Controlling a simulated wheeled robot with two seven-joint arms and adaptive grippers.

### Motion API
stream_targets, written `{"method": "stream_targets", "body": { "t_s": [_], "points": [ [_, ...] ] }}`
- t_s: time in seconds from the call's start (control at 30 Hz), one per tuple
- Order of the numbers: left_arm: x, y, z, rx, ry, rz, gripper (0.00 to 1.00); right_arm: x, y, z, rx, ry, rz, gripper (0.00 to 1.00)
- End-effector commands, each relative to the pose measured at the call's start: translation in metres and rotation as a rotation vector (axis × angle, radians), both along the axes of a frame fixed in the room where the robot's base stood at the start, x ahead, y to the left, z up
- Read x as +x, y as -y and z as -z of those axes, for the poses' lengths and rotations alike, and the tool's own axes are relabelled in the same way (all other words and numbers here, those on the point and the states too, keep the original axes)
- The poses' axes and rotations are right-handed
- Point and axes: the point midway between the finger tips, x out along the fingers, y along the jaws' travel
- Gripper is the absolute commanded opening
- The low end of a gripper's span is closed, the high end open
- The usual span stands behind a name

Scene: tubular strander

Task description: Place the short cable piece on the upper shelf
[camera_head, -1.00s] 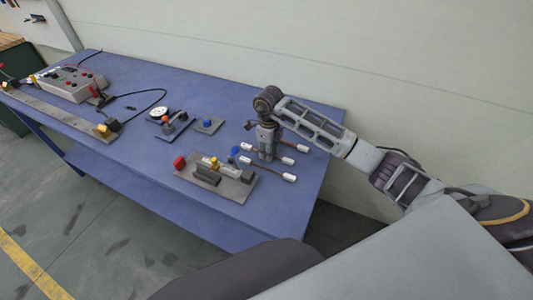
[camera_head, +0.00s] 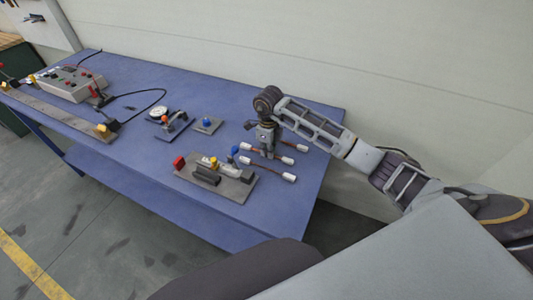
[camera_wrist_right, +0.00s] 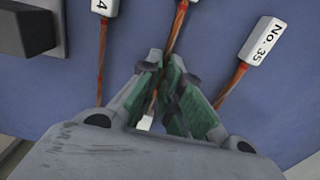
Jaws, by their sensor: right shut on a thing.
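Three short copper-coloured cable pieces with white end labels lie side by side on the blue table (camera_head: 215,90), near its right end. They are the far piece (camera_head: 302,147), the middle piece (camera_head: 287,160) and the near piece (camera_head: 289,177). My right gripper (camera_head: 267,153) points down over them. In the right wrist view its fingers (camera_wrist_right: 167,62) are shut on the middle cable piece (camera_wrist_right: 179,22), still at table level. A piece labelled No. 35 (camera_wrist_right: 262,42) lies to the right, and another labelled piece (camera_wrist_right: 104,8) to the left, both outside the fingers. My left gripper is not in view.
A grey fixture plate (camera_head: 233,188) with red, yellow and blue parts sits close in front of the cables. Small gauges (camera_head: 160,114), a control box (camera_head: 73,83) and a long rail (camera_head: 60,112) stand further left. A wall is behind.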

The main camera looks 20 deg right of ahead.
Motion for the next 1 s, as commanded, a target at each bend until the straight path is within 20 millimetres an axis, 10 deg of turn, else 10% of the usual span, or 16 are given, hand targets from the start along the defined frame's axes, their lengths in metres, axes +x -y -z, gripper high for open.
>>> {"method": "stream_targets", "body": {
  "t_s": [0.47, 1.0],
  "points": [
    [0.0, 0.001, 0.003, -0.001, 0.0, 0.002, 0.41, 0.001, 0.001, -0.018, 0.0, 0.003, 0.001, 0.0],
    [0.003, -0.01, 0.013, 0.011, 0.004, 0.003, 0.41, 0.001, 0.0, -0.103, 0.0, 0.004, 0.0, 0.0]
  ]
}}
